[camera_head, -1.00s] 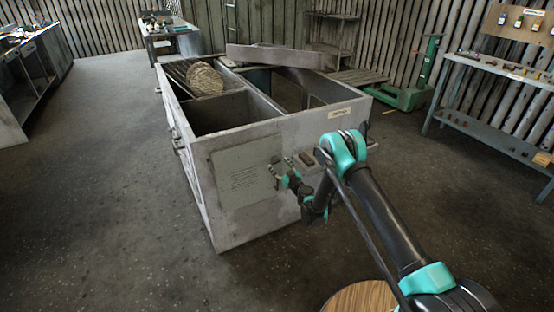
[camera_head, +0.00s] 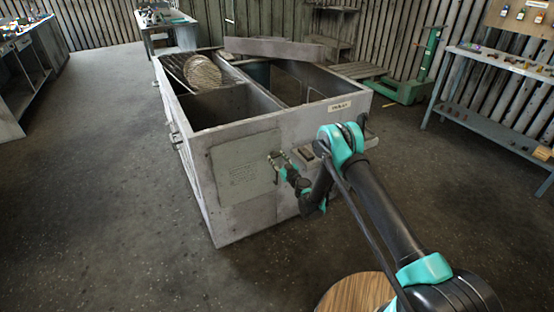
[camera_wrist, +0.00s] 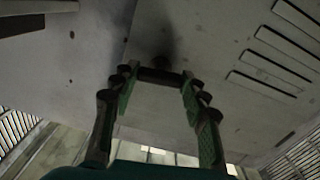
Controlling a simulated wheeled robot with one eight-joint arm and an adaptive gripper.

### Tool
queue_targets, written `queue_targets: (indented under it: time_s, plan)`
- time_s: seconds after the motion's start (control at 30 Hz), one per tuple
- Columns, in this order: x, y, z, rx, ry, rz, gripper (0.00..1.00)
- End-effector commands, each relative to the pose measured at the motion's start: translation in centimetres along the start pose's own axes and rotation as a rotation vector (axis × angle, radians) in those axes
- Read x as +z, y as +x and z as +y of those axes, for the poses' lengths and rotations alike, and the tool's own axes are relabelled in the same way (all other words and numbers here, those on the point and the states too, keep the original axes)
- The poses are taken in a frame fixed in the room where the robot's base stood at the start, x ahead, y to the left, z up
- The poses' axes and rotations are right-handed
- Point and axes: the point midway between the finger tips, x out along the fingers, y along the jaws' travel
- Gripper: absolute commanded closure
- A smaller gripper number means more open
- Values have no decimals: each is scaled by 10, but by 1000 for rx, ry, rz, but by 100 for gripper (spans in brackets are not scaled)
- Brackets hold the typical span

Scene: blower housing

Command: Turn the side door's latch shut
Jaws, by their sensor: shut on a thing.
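The side door (camera_head: 243,170) is a grey panel on the near face of the grey metal housing. It looks closed, lying flush with that face. My gripper (camera_head: 278,158) is at the panel's right edge. In the wrist view my gripper (camera_wrist: 160,73) is shut on a short dark bar, the latch (camera_wrist: 159,75), which lies crosswise between the fingertips close to the pale metal face. The door also shows in the wrist view, with dark slots (camera_wrist: 275,62). The latch is too small and covered to make out in the head view.
The housing (camera_head: 232,225) is open on top, with a round ribbed part (camera_head: 202,73) inside and a loose bar (camera_head: 275,48) across its far rim. A small ledge with a block sits right of my gripper. A workbench (camera_head: 500,62) stands at right. Floor to the left is clear.

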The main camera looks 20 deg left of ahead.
Motion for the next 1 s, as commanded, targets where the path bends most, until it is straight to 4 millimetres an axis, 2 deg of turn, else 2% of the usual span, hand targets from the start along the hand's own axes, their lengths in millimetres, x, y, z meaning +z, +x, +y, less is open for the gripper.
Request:
queue_targets:
  time_s: [0.3,0.57,0.6,0.7,0.77,1.0]
  plan:
    - [0,0,0,0,150,-1,84]
    - [0,0,0,0,155,-1,84]
    - [0,0,0,0,155,-1,52]
    - [0,0,0,0,154,-1,40]
    - [0,0,0,0,154,-1,34]
    - [0,0,0,0,154,-1,34]
